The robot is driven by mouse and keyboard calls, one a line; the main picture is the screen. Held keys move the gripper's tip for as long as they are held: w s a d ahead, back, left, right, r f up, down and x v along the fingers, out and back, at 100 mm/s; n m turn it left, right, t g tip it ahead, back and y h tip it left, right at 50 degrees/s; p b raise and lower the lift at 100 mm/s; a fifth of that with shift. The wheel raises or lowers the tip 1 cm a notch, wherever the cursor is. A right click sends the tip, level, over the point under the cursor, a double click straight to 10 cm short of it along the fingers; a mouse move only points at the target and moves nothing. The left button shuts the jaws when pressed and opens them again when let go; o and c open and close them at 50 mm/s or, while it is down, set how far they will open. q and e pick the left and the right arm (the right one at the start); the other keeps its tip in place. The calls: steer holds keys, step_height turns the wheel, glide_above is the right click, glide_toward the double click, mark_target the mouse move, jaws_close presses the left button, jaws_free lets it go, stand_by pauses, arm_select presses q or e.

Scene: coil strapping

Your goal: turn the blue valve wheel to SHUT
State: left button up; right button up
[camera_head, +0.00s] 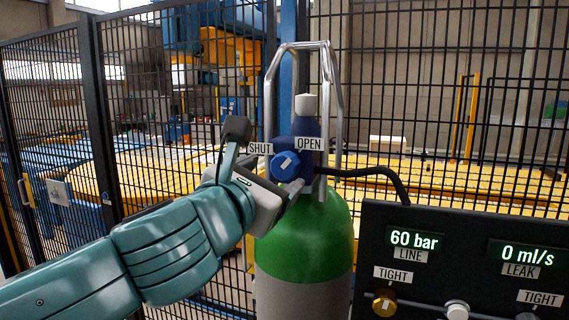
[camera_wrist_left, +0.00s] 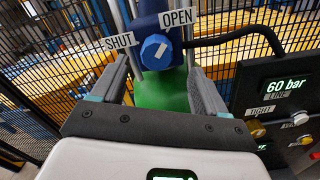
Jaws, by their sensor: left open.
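The blue valve wheel (camera_head: 286,165) sits on the blue valve body of a green gas cylinder (camera_head: 305,235). Its white mark points up and right, towards the OPEN label (camera_head: 309,144); the SHUT label (camera_head: 259,149) is at its upper left. My left gripper (camera_head: 264,163) is open and empty, just left of and in front of the wheel. In the left wrist view the wheel (camera_wrist_left: 156,52) shows between and beyond the two spread fingers (camera_wrist_left: 160,75), with no visible contact. My right gripper is in neither view.
A dark panel (camera_head: 460,250) at the lower right reads 60 bar LINE and 0 ml/s LEAK, with knobs labelled TIGHT. A black hose (camera_head: 375,172) runs from the valve to it. A metal guard frame (camera_head: 332,70) rises around the valve. Mesh fencing (camera_head: 150,80) stands behind.

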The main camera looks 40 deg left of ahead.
mark_target(282, 167)
arm_select(q)
steer(key=x, duration=0.2)
steer(key=a+x, duration=0.1)
steer(key=x, duration=0.2)
steer(key=shift+w+p, duration=0.1)
steer(key=shift+p, duration=0.2)
steer(key=shift+w+d, duration=0.25)
steer(key=shift+w, duration=0.1)
steer(key=shift+s, duration=0.1)
steer(key=shift+s+a, duration=0.1)
steer(key=shift+a, duration=0.1)
steer(key=c, duration=0.4)
steer(key=shift+d, duration=0.1)
steer(key=c, duration=0.7)
